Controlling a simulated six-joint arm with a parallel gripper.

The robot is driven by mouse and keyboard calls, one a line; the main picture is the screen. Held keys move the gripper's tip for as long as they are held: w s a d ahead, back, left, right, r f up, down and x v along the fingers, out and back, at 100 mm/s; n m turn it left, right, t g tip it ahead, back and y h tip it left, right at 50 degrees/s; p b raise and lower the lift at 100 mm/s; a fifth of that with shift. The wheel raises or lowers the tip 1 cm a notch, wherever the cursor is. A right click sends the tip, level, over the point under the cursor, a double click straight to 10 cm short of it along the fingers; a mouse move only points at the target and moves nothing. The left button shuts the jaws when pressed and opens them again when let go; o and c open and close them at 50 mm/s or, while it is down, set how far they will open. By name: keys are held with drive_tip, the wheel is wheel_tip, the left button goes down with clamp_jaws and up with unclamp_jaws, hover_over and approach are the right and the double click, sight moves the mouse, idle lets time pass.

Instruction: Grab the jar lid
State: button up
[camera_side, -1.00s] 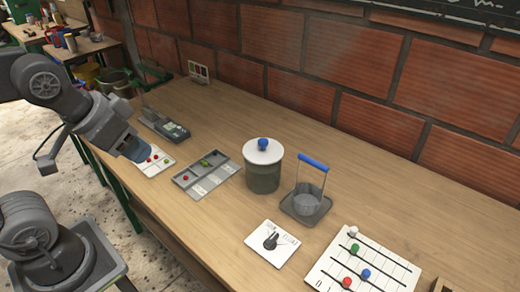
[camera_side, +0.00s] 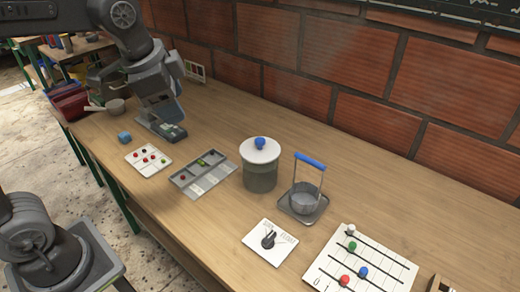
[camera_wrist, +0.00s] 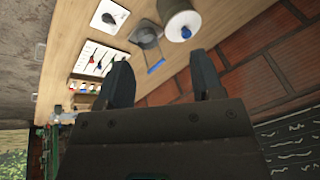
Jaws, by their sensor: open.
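The jar lid (camera_side: 250,155) is a white disc with a blue knob (camera_side: 260,143) on top. It sits on a grey-green jar (camera_side: 260,178) in the middle of the table. In the wrist view the lid (camera_wrist: 178,27) shows near the top edge, beyond my fingertips. My gripper (camera_wrist: 163,78) is open and nothing shows between its two dark fingers. In the side view my wrist is to the left of the jar, apart from it, over the back left of the table. My fingertips are hard to make out there.
A basket with a blue handle (camera_side: 310,160) stands close right of the jar. A grey compartment tray (camera_side: 187,182) lies to its left, and a dial card (camera_side: 258,243) in front. A slider board (camera_side: 385,262) is at the right. A brick wall (camera_side: 330,70) runs behind.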

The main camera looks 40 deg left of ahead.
drive_tip(key=w+d+m+g, duration=0.2)
drive_tip(key=w+m, duration=0.5)
drive_tip(key=w, duration=0.3)
drive_tip(key=m+g+y, duration=0.1)
drive_tip(key=m, duration=0.7)
approach(260, 140)
drive_tip(key=f, duration=0.3)
drive_tip(key=a+f, duration=0.1)
drive_tip(key=f, duration=0.3)
drive_tip(key=w+f, duration=0.1)
drive_tip(key=f, duration=0.2)
drive_tip(key=shift+a+f, duration=0.15)
drive_tip(key=shift+f, duration=0.1)
drive_tip(key=c, duration=1)
drive_tip(key=shift+r, duration=0.1)
